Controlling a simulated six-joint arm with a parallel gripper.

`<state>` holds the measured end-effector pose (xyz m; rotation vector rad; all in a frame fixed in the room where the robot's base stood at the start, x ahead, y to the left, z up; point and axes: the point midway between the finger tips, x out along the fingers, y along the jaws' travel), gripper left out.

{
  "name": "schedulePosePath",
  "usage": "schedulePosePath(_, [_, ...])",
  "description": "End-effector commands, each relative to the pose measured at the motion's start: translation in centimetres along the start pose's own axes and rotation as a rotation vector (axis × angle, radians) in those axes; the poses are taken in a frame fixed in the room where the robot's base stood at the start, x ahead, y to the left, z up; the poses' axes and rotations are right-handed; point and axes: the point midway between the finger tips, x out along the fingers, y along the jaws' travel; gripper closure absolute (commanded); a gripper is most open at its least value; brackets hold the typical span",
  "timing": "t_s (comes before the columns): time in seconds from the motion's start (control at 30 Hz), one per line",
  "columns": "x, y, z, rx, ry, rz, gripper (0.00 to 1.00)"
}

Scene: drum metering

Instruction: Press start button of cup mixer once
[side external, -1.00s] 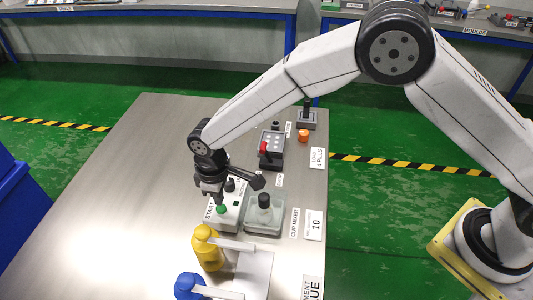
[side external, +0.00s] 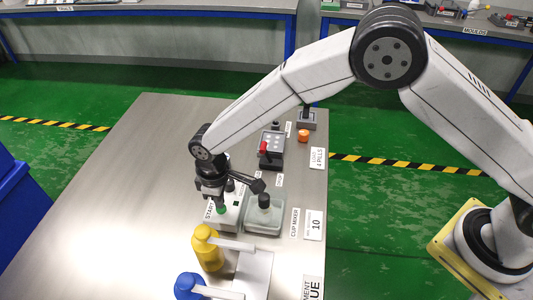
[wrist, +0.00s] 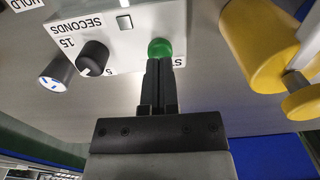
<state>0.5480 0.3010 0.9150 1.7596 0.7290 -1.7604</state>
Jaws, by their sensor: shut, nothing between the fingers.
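The cup mixer is a white box (side external: 229,222) with a green start button (side external: 221,210) on top, beside a grey tray-like part holding a dark-topped cup (side external: 264,202). My gripper (side external: 220,204) is shut and empty, pointing down at the green button. In the wrist view the shut fingertips (wrist: 159,62) reach the near edge of the green button (wrist: 160,47) and overlap it in the picture; whether they touch it I cannot tell. The mixer's black dial (wrist: 93,57) and the "SECONDS" marking show to the left of the button.
A yellow drum (side external: 207,248) and a blue drum (side external: 189,287) stand close in front of the mixer. A grey device with a red knob (side external: 264,147) and an orange piece (side external: 303,134) sit farther back. The table's left side (side external: 110,220) is bare.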

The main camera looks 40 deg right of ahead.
Motion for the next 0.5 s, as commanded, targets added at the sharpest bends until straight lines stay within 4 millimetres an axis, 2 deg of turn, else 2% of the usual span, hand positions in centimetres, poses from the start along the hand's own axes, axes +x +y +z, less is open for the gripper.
schedulePosePath(0.5, [1.1, 0.0, 0.0, 0.000, 0.000, 0.000, 1.00])
